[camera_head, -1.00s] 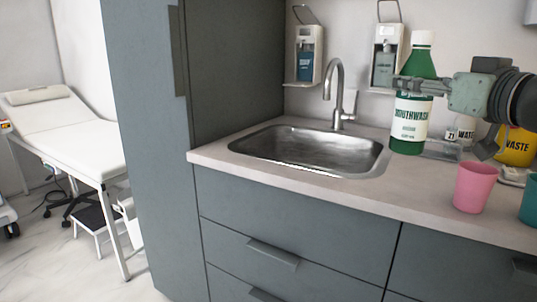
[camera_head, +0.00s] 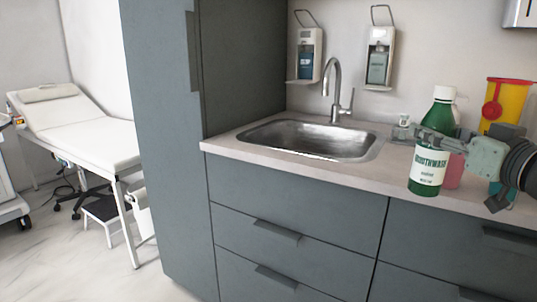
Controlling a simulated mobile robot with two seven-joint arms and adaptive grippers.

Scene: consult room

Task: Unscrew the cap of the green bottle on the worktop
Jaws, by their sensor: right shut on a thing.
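The green mouthwash bottle (camera_head: 428,172), with a white label and a white cap (camera_head: 444,93), is upright in the right part of the head view. My right gripper (camera_head: 434,141) is shut around the bottle's upper body, coming in from the right. The bottle hangs in front of the worktop (camera_head: 300,163), and its base overlaps the worktop's front edge in the picture. The cap is on the bottle and clear of the fingers. My left gripper is not in view.
A pink cup (camera_head: 454,171) shows partly behind the bottle. A teal cup is mostly hidden by my right gripper. A yellow waste container (camera_head: 508,103) stands at the back right. The sink (camera_head: 310,140) with its tap (camera_head: 336,95) lies to the left, below two wall dispensers.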

